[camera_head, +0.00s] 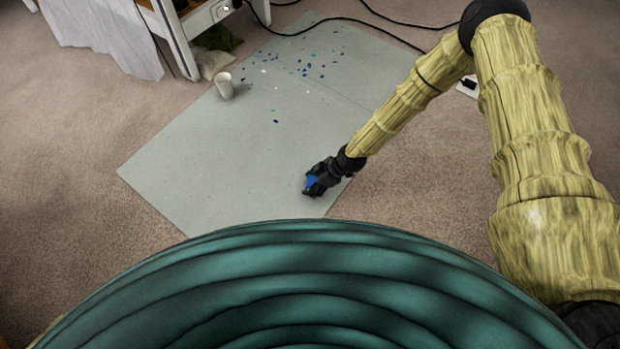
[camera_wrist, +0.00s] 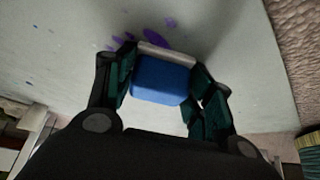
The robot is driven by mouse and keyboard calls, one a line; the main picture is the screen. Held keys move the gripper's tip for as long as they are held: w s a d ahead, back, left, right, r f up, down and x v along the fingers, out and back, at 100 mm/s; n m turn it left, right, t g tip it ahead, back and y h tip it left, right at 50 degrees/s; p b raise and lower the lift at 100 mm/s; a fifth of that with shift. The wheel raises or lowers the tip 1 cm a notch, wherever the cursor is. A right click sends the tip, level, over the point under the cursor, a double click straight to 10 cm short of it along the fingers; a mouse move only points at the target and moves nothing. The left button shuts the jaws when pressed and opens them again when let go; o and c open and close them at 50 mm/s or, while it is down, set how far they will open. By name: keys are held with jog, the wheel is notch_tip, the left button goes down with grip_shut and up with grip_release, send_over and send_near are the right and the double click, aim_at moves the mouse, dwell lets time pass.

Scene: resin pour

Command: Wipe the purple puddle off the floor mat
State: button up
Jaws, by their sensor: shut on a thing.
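My gripper (camera_head: 309,186) is low over the near right part of the grey-green floor mat (camera_head: 195,170). In the wrist view my gripper (camera_wrist: 160,85) is shut on a blue sponge (camera_wrist: 160,80) with a pale strip along its far edge. A bit of the blue sponge (camera_head: 312,181) shows between the fingers in the head view. The purple puddle (camera_wrist: 155,38) shows in the wrist view as patches on the mat just beyond the sponge, partly hidden by it. I cannot make out the puddle in the head view. Whether the sponge touches the mat is unclear.
A white cup (camera_head: 225,86) stands at the mat's left edge. Several blue flecks (camera_head: 305,68) lie on the far part of the mat. A white table (camera_head: 180,45) with a hanging cloth (camera_head: 105,35) stands at the back left.

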aim_at(309, 184)
jog(key=shift+s+a+r, duration=0.1)
jog(key=shift+s+a, duration=0.45)
jog(key=shift+s, duration=0.1)
jog(key=r, duration=0.1)
jog(key=r+p, duration=0.1)
jog(key=r, duration=0.1)
jog(key=shift+d+p, duration=0.25)
jog(key=shift+p, duration=0.1)
jog(key=shift+a+r+p, duration=0.25)
jog(key=shift+r+p, duration=0.3)
jog(key=shift+r, duration=0.05)
jog(key=shift+r+p, duration=1.4)
jog(key=shift+r, duration=0.65)
